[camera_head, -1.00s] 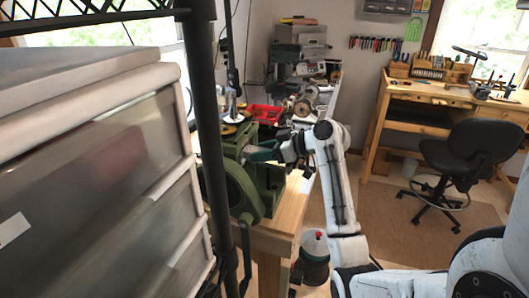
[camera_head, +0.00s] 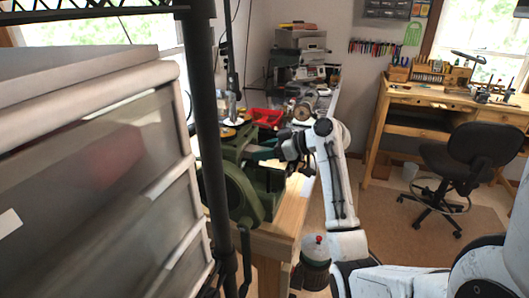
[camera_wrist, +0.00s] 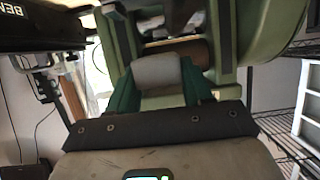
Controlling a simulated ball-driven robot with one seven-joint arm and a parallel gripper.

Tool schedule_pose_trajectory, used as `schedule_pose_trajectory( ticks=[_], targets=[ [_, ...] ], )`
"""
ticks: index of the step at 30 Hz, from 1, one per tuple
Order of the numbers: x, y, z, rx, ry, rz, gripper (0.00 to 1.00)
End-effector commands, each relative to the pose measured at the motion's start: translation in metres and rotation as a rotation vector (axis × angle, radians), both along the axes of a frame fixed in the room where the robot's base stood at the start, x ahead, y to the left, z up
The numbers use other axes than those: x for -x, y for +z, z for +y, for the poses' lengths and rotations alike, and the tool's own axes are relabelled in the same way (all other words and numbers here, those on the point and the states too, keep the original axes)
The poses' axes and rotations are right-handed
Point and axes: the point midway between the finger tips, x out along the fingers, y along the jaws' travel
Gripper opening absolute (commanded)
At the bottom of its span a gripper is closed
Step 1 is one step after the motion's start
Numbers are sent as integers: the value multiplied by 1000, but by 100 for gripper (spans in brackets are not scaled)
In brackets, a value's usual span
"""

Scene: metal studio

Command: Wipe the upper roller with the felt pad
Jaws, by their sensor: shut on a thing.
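The green rolling machine (camera_head: 241,190) stands on the wooden bench at the middle left, and my gripper (camera_head: 262,154) reaches into its upper part from the right. In the wrist view, the teal fingers of my gripper (camera_wrist: 158,88) are shut on a grey felt pad (camera_wrist: 157,72). A brownish roller (camera_wrist: 193,51) lies across the green frame (camera_wrist: 255,30), just beyond the pad. The pad overlaps the roller in this view; I cannot tell whether they touch. The pad is not distinguishable in the head view, and the rest of the rollers is largely hidden.
A clear-drawer cabinet (camera_head: 95,160) and a dark rack post (camera_head: 207,130) fill the left foreground. A red tray (camera_head: 266,117) and tools lie farther back along the bench (camera_head: 285,222). A black chair (camera_head: 463,160) stands at the right, with open floor before it.

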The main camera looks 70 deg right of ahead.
Motion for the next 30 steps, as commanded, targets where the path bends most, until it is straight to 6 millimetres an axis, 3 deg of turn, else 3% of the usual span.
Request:
schedule_pose_trajectory(
  ticks=[30],
  targets=[
    [2, 0, 32, 0, 0, 0, 21]
  ],
)
